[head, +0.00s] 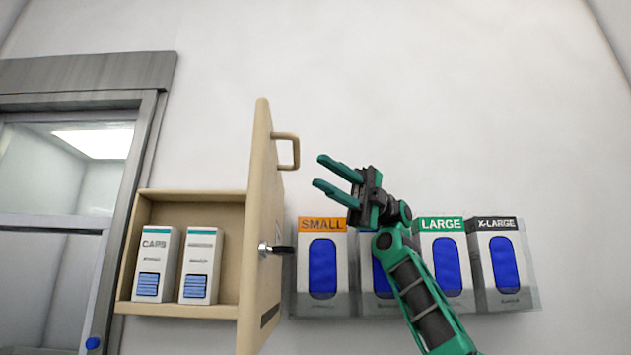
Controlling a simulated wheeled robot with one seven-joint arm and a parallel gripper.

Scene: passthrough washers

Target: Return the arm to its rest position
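My gripper (337,178) is raised in front of the wall, in the middle of the head view. Its two green fingers are spread apart with nothing between them, and they point left. They are to the right of the cabinet door handle (287,151) and apart from it in the picture. My green and black arm comes up from the lower right and hides most of one glove box.
The wooden cabinet (192,196) stands open, its door (262,230) jutting out with a key in the lock (276,249). Two white boxes (157,264) stand inside. Glove boxes (322,268) line the wall at right. A framed window (60,215) is at left. The upper wall is clear.

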